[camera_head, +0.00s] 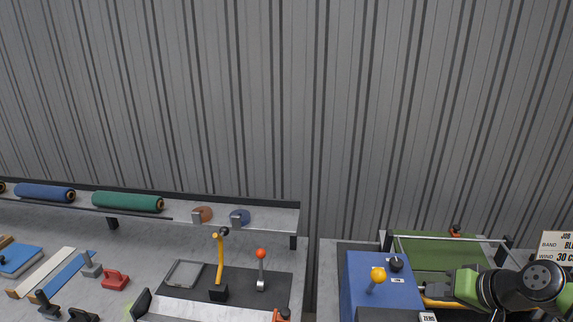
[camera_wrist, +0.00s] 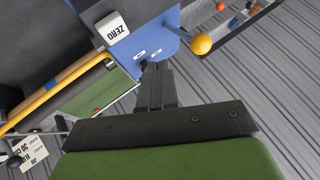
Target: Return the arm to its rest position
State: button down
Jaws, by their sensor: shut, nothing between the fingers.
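My arm comes in at the lower right of the head view. My gripper (camera_head: 428,281) points left there, in front of the blue machine's right side. In the wrist view my gripper's dark fingers (camera_wrist: 155,68) are together, with nothing between them. Behind them is the blue panel (camera_wrist: 152,38) with small white labels. A yellow ball knob (camera_wrist: 202,44) stands to the right of the fingers, apart from them. A white block marked ZERO (camera_wrist: 113,27) is to their upper left. Whether the fingers touch the machine cannot be told.
The blue machine (camera_head: 362,272) and green turf (camera_head: 440,252) are close around my gripper. A job card (camera_head: 558,250) stands at far right. A bench at left holds an orange-knobbed lever (camera_head: 261,254) and several tools. A shelf above carries blue and green rolls (camera_head: 128,201).

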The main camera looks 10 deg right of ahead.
jog(key=s+a+n+g+h+b, duration=0.1)
jog(key=s+a+n+b, duration=0.1)
jog(key=a, duration=0.8)
jog(key=s+a+n+g+h+b, duration=0.1)
jog(key=s+a+n+g, duration=0.15)
jog(key=a, duration=0.65)
jog(key=s+a+f+h+b, duration=0.1)
jog(key=s+a+f+b, duration=0.1)
jog(key=s, duration=0.8)
jog(key=shift+s+a+t, duration=0.25)
jog(key=shift+a+t, duration=0.2)
jog(key=shift+a, duration=0.25)
jog(key=shift+s+d, duration=0.1)
